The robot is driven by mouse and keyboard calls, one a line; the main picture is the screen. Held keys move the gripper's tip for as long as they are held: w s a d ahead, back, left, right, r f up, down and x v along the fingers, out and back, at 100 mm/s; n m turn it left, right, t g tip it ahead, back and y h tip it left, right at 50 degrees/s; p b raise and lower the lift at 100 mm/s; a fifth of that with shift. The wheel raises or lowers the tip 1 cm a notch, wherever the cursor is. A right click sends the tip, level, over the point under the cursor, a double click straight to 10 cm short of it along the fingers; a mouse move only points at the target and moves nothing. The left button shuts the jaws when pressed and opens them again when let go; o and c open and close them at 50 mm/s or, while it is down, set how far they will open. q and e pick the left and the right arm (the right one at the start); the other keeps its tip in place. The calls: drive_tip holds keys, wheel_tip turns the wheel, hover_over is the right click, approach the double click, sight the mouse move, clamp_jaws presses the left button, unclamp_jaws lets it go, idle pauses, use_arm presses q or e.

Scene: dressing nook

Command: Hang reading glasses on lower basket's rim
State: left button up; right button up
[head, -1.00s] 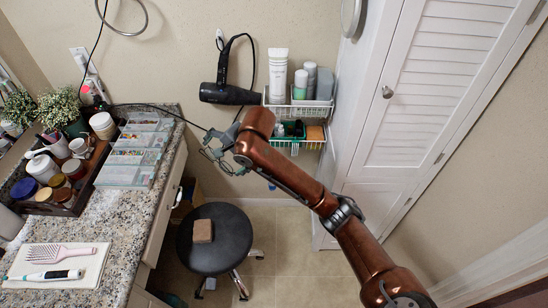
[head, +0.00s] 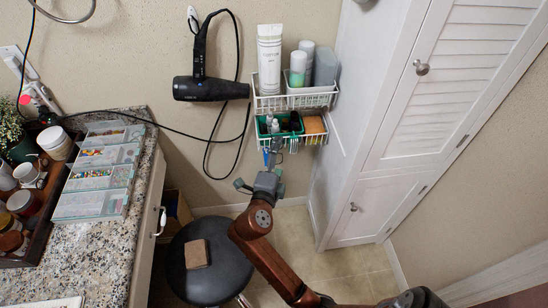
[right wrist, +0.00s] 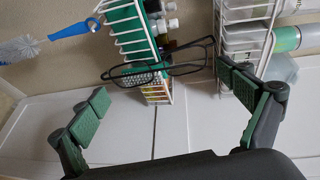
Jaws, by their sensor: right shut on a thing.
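The lower basket (head: 316,138) is a white wire basket on the wall, with a green tray and small bottles inside. In the right wrist view the lower basket (right wrist: 131,43) is beyond my fingers. The black-framed reading glasses (right wrist: 188,69) appear in front of it, partly overlapping it; I cannot tell whether they touch the rim. My right gripper (right wrist: 160,95) has its green-padded fingers wide apart, near the two ends of the glasses, and is shut on them. In the head view my right gripper (head: 260,184) is just below the lower basket. My left gripper is not in view.
The upper basket (head: 268,103) holds a white tube and bottles. A blue-handled brush (right wrist: 72,30) hangs beside the lower basket. A hair dryer (head: 210,89) with its cord hangs to the left. A white cabinet (head: 345,150) stands close on the right. A stool (head: 225,270) is below.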

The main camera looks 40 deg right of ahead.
drive_tip(key=shift+s+d+f+m+g+h, duration=0.2)
drive_tip(key=shift+s+f+h, duration=0.1)
drive_tip(key=shift+f, duration=0.1)
drive_tip(key=shift+s+d+f+m+g+h, duration=0.2)
drive_tip(key=shift+s+f+h, duration=0.1)
drive_tip(key=shift+f, duration=0.1)
drive_tip(key=shift+w+d+r, duration=0.15)
drive_tip(key=shift+w+r, duration=0.05)
drive_tip(key=shift+w, duration=0.1)
drive_tip(key=shift+w+d, duration=0.5)
drive_tip(key=shift+w, duration=0.3)
drive_tip(key=w+d, duration=0.2)
drive_tip(key=w, duration=0.2)
drive_tip(key=shift+w+d+f+p, duration=0.25)
drive_tip(key=shift+d+f+p, duration=0.05)
drive_tip(key=shift+d, duration=0.1)
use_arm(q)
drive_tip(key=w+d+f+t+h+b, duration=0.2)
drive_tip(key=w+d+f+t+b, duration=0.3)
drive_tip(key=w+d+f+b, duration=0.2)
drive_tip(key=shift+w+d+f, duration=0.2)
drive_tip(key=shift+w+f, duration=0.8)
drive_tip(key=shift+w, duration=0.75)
use_arm(e)
wheel_tip(320, 180, down, 6)
drive_tip(key=shift+f+m+h, duration=0.15)
drive_tip(key=shift+m+h, duration=0.15)
drive_tip(key=shift+h, duration=0.1)
